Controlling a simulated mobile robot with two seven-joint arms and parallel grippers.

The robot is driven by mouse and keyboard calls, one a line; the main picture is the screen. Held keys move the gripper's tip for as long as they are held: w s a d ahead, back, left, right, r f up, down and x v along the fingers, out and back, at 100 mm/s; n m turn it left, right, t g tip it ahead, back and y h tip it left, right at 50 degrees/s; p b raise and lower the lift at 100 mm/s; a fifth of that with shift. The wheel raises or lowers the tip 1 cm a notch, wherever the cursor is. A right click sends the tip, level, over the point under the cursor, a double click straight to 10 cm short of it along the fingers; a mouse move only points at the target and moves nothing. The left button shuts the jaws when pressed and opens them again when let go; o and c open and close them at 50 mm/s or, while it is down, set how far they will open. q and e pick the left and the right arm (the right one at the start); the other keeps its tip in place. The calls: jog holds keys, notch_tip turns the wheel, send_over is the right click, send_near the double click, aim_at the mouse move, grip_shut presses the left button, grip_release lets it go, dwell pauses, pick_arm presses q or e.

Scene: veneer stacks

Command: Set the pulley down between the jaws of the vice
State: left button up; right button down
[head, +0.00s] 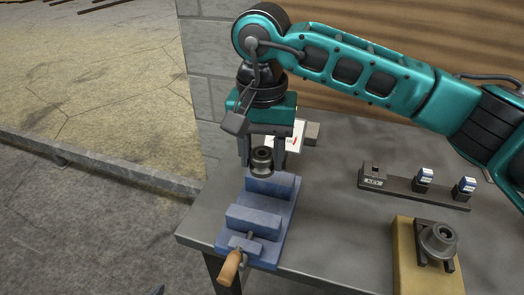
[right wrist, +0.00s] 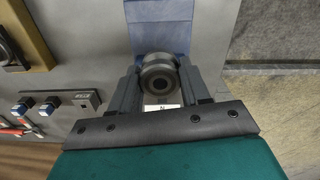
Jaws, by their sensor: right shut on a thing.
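My right gripper (head: 264,160) is shut on a dark grey pulley (head: 262,160) and points down over the far end of the blue vice (head: 262,218). In the right wrist view the pulley (right wrist: 159,77) sits between the two fingers, in front of the blue vice (right wrist: 158,22). In the head view the pulley overlaps the vice's far jaw. Whether it touches the vice, I cannot tell. The gap between the jaws is nearer the front than the pulley. The vice has a wooden handle (head: 230,267) at its front. My left gripper is out of view.
The vice stands at the left edge of the grey table (head: 335,205). To the right are a dark rail with blue-and-white pieces (head: 415,187) and a wooden block with a dark round part (head: 438,240). A white card (head: 292,135) and a grey block (head: 312,132) lie behind the gripper.

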jog(key=shift+f, duration=0.1)
notch_tip(320, 180, down, 6)
jog(key=b, duration=0.5)
jog(key=shift+r, duration=0.25)
notch_tip(320, 180, down, 4)
jog(key=b, duration=0.4)
jog(key=shift+f, duration=0.3)
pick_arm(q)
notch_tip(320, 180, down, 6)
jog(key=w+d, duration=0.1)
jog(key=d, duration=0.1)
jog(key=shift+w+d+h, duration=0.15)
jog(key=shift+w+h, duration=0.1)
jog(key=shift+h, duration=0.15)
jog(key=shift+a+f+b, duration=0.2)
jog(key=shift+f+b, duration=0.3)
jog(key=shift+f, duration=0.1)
pick_arm(e)
jog(key=shift+f, duration=0.35)
jog(key=shift+c, duration=2.3)
grip_release()
